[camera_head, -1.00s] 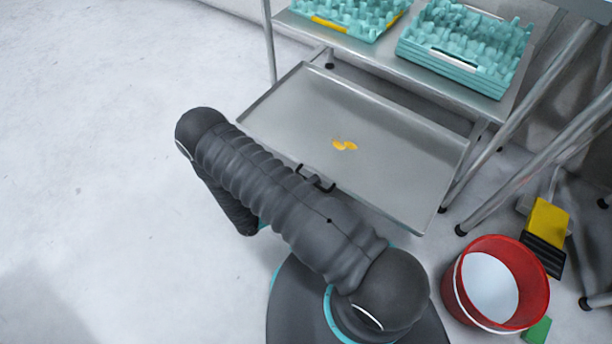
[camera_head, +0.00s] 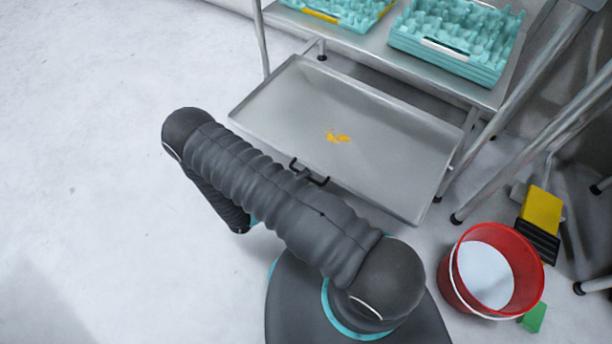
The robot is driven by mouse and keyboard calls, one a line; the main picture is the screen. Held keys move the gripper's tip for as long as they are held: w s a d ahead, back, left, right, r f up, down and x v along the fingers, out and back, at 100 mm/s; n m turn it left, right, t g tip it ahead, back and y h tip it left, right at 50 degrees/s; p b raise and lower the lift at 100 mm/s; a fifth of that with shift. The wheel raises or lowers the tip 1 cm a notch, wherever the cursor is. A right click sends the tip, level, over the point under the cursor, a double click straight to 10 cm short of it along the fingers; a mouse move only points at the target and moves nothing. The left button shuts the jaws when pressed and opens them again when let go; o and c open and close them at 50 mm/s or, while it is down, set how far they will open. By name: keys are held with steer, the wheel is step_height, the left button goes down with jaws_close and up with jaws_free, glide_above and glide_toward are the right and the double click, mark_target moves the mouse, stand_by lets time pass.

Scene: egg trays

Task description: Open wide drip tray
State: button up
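The wide drip tray (camera_head: 385,175) is a shallow grey metal tray. It stands pulled well out from under the shelf, with a small yellow spill on its floor. Its dark handle (camera_head: 322,181) is on the near edge, partly hidden by my arm. My forearm runs down to the left of the handle, and a teal bit of my wrist shows beside it. My gripper is almost wholly hidden behind my arm. A small grey piece at the handle may be a fingertip, but I cannot tell whether it grips.
Teal egg trays (camera_head: 457,40) sit on the metal shelf (camera_head: 375,45) above. A red bucket (camera_head: 531,262) stands at the right, by a yellow-and-black item (camera_head: 541,212) and a green piece (camera_head: 534,318). Shelf legs stand at the right. The floor at left is clear.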

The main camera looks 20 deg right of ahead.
steer(key=v, duration=1.1)
steer(key=shift+s, duration=0.1)
